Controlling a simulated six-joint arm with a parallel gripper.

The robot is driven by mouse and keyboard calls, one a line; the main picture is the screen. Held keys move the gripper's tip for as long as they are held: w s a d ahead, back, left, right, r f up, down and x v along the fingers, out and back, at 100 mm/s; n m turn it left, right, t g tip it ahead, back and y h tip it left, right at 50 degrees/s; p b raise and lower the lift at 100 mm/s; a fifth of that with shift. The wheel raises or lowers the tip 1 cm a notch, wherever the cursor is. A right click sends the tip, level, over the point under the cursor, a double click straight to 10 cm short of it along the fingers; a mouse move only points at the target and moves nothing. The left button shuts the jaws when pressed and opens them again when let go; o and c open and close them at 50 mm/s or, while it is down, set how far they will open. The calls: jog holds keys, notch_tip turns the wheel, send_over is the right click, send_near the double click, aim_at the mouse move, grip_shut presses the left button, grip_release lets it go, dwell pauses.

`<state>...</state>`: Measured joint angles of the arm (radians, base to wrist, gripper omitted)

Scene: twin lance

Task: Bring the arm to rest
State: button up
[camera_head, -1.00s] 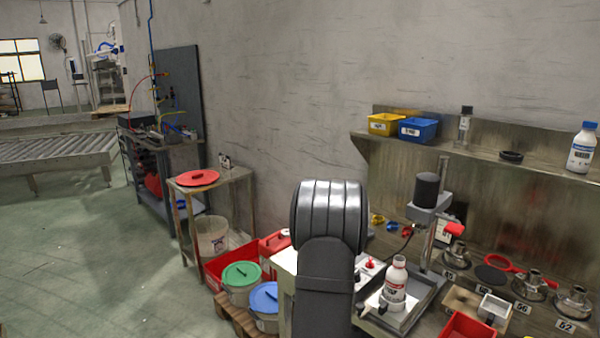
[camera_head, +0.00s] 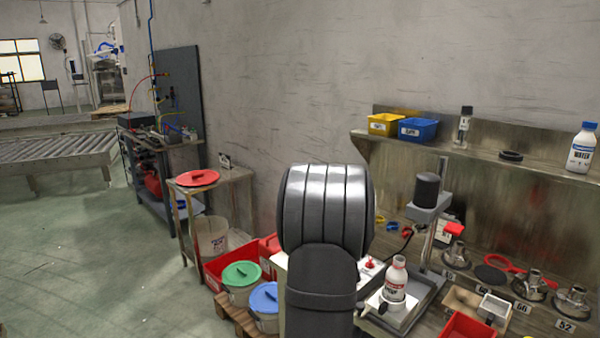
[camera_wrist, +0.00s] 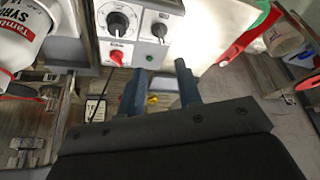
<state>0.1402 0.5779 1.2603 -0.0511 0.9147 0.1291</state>
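My gripper (camera_wrist: 160,88) shows in the wrist view with its two dark blue fingers apart and nothing visible between them. The fingers point toward a control box (camera_wrist: 140,35) with dials, a red knob and a green light. In the head view my arm's dark grey links stand in the lower middle and hide the gripper. A white bottle with a red label (camera_head: 395,280) stands upright on a small stand to the right of my arm. It also shows at the upper left of the wrist view (camera_wrist: 22,30), apart from the fingers.
A press-like device (camera_head: 428,200) stands behind the bottle. Metal flanged parts (camera_head: 535,287) and a red tray (camera_head: 468,328) lie on the bench at right. Lidded buckets (camera_head: 241,274) stand at left.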

jog(key=x, duration=1.3)
jog(key=shift+w+d+f, duration=0.1)
jog(key=shift+f, duration=0.1)
jog(key=shift+r+m+h, duration=0.25)
jog(key=shift+m+h, duration=0.05)
jog(key=shift+m, duration=0.3)
jog(key=shift+a+m, duration=0.2)
jog(key=shift+m, duration=0.6)
jog(key=a+v, duration=0.1)
jog(key=v, duration=1.6)
jog(key=shift+w+d+f+m+g+h, duration=0.25)
jog(key=shift+w+f+m, duration=0.3)
jog(key=shift+f, duration=0.25)
jog(key=shift+w+d+f+m+g+h, duration=0.2)
jog(key=shift+w+f+m, duration=0.35)
jog(key=shift+f, duration=0.3)
jog(key=shift+w+d+f+m+g+h, duration=0.15)
jog(key=shift+w+d+f+m+h, duration=0.1)
jog(key=shift+w+f+m, duration=0.45)
jog(key=shift+s+f, duration=0.1)
jog(key=shift+s, duration=0.15)
